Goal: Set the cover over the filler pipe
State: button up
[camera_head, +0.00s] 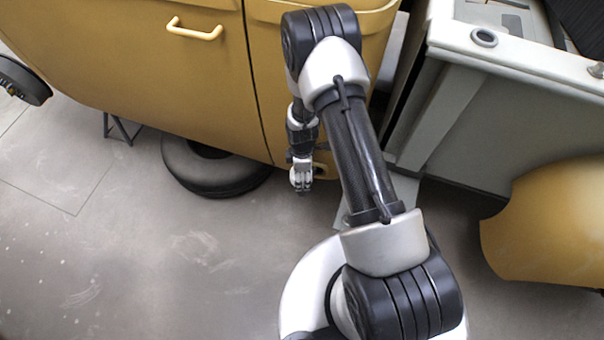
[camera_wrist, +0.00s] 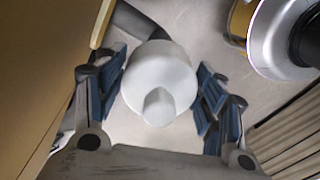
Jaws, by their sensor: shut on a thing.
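The cover is a white round cap with a rounded knob (camera_wrist: 158,82); in the wrist view it sits between the blue-padded fingers of my gripper (camera_wrist: 160,88), which is shut on it. In the head view my gripper (camera_head: 301,181) hangs low beside the yellow car body, and the cover is too small to make out there. A short grey ring with an open middle (camera_head: 484,37) stands on the pale cabinet top at upper right; it looks like the filler pipe, uncovered and well apart from my gripper. I cannot see it in the wrist view.
The yellow car body (camera_head: 150,75) with its door handle (camera_head: 195,30) fills the upper left. A dark tyre (camera_head: 205,175) lies at its foot. The pale cabinet (camera_head: 510,110) stands right of my arm, with a yellow curved panel (camera_head: 555,225) in front. The floor at lower left is clear.

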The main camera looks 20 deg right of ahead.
jog(key=shift+f, duration=0.1)
jog(key=shift+f+b, duration=0.5)
jog(key=shift+b, duration=0.05)
jog(key=o, duration=0.9)
jog(key=shift+c, duration=0.2)
